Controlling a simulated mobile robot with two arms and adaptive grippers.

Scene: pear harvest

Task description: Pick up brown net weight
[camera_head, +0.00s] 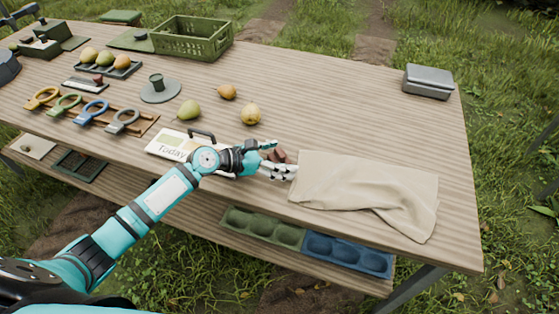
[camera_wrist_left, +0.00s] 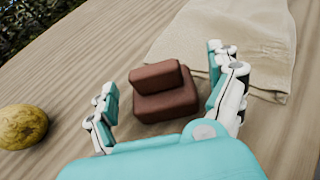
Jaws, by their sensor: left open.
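The brown net weight (camera_wrist_left: 165,93) is a dark reddish-brown block with a raised upper part. It sits on the wooden table next to the beige cloth. In the head view the brown net weight (camera_head: 278,156) is partly hidden behind my left gripper (camera_head: 280,160). In the left wrist view my left gripper (camera_wrist_left: 168,90) is open, with its fingers on either side of the weight and a visible gap on the left. Whether the right finger touches it I cannot tell. My right gripper is not in view.
A beige cloth (camera_head: 365,188) lies right of the weight. A yellowish pear (camera_head: 251,114) and a green pear (camera_head: 188,110) lie behind. The "Today" sign (camera_head: 170,145) stands left, near my arm. A grey box (camera_head: 428,82) is at the back right. The table's middle right is clear.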

